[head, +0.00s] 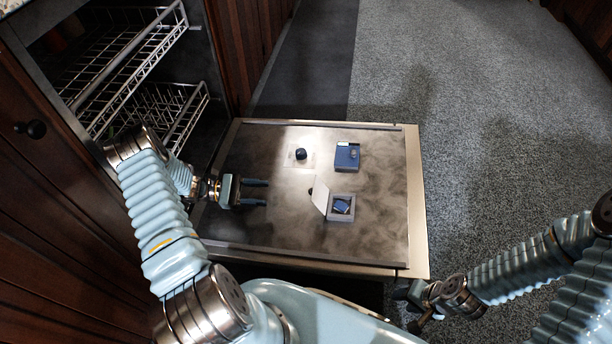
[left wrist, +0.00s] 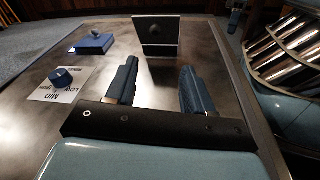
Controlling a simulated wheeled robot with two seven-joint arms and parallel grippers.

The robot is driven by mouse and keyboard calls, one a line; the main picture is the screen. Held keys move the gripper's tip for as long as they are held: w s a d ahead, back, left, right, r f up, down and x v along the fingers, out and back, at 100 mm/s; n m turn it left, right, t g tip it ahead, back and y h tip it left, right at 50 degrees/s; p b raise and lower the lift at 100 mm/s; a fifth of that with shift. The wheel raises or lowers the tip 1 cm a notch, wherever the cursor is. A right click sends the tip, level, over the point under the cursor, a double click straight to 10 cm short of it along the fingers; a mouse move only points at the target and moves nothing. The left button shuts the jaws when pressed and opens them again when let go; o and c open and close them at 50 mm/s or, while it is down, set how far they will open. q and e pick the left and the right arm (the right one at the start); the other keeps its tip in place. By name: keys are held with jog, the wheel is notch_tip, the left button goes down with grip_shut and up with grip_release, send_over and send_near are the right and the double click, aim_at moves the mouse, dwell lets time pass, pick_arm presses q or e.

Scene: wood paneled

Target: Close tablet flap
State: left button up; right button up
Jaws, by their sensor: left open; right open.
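The dishwasher door lies open and flat as a dark panel (head: 270,235). The tablet flap (head: 320,194) is pale and stands open, tilted up at the left side of a small tablet compartment (head: 341,207) with a blue thing inside. My right gripper (head: 418,308) is open, off the door's near right corner.
A blue box (head: 347,157) and a dark blue knob (head: 301,154) on a pale labelled plate sit farther back on the door. Wire racks (head: 150,80) stand inside the dishwasher at left. Grey carpet (head: 480,130) lies at right.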

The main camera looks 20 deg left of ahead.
aim_at(309, 192)
pick_arm(q)
jog(key=shift+w+a+r, duration=0.15)
jog(key=shift+w+a, duration=0.1)
jog(key=shift+w, duration=0.05)
jog(key=p+x, duration=0.1)
jog(key=x, duration=1.2)
jog(key=shift+w+d+r, duration=0.1)
jog(key=shift+d+r, duration=0.05)
jog(key=shift+d, duration=0.05)
grip_shut()
